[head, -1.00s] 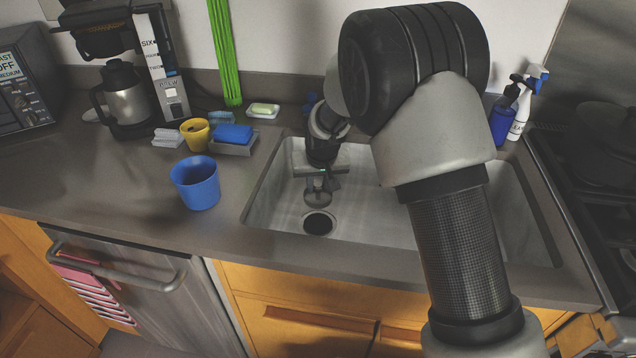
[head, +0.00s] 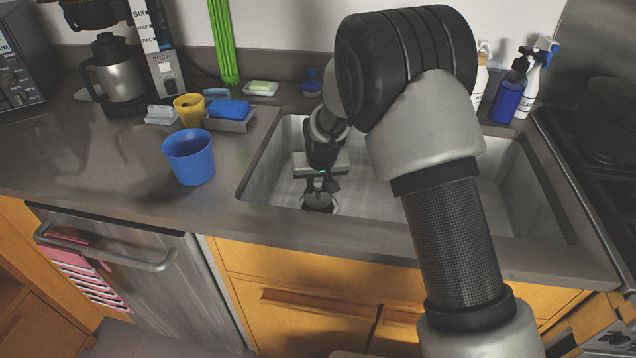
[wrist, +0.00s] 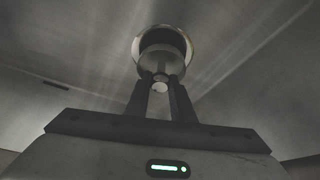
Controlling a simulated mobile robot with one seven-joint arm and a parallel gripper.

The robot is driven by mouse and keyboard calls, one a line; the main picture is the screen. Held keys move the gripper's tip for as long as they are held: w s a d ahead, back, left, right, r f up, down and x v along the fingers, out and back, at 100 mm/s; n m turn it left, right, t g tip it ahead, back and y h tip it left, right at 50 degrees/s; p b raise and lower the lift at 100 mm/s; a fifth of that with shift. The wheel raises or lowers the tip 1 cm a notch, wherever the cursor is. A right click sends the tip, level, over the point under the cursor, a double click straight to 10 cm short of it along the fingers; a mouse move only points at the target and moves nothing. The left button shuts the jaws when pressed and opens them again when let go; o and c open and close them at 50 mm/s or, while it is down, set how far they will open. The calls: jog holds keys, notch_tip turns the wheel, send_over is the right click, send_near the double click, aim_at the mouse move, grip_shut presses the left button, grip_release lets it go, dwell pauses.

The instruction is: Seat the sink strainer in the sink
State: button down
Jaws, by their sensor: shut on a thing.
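The sink strainer (head: 317,199) is a small grey metal disc at the tip of my gripper (head: 320,183). In the head view it lies over the drain (head: 334,209) in the sink (head: 283,165) and covers most of the drain's dark opening. In the wrist view the fingers (wrist: 160,95) are shut on the strainer's knob, with the strainer (wrist: 161,60) beyond the fingertips. There the strainer overlaps the near part of the drain's ring (wrist: 190,45), and a dark gap shows at the far side. I cannot tell whether it touches the drain.
A blue cup (head: 189,158), a yellow cup (head: 188,110) and a blue sponge in a holder (head: 229,109) stand on the counter left of the sink. Spray bottles (head: 512,95) stand at the back right. The sink walls surround my gripper; the basin is otherwise clear.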

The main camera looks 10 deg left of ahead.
jog(key=shift+f+b, duration=0.55)
jog(key=shift+f, duration=0.45)
jog(key=c, duration=1.5)
grip_release()
jog(key=shift+o, duration=0.2)
jog(key=shift+r, duration=0.1)
